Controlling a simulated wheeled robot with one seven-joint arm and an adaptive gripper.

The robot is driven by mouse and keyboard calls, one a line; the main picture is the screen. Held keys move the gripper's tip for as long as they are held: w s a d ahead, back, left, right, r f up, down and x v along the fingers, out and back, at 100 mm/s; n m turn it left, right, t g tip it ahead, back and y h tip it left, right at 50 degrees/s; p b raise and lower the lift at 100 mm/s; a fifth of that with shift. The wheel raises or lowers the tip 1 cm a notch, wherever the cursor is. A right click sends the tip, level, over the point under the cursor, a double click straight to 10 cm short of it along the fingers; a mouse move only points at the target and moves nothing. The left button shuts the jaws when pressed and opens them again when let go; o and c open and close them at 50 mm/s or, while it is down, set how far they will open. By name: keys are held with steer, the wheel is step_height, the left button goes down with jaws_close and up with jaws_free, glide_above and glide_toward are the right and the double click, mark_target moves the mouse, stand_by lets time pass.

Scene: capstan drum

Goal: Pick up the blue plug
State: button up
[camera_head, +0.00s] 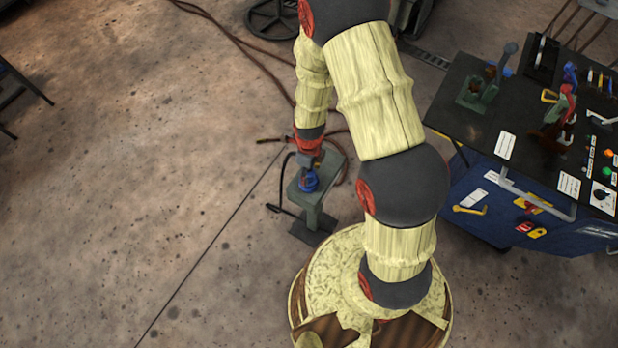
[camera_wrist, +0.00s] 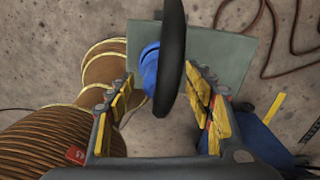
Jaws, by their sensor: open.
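The blue plug (camera_wrist: 149,72) is in the wrist view, over the grey-green top of a small stand (camera_wrist: 228,52). A thick dark curved band (camera_wrist: 172,40) passes in front of it and hides its right side. My gripper (camera_wrist: 162,82) is open, with yellow-padded fingers left and right of the plug's line. The plug appears nearer the left finger; I cannot tell whether they touch. In the head view the blue plug (camera_head: 309,182) shows on the stand (camera_head: 328,172), just below my gripper (camera_head: 308,162), whose fingers are too small to make out.
A dark workbench (camera_head: 475,125) with tools and a blue front stands to the right. A black bent bar or cable (camera_head: 283,180) is at the stand's left side. Reddish hoses (camera_head: 245,45) lie on the floor. Open concrete floor (camera_head: 150,180) is on the left.

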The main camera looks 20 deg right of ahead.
steer(key=shift+f, duration=0.9)
jaws_close()
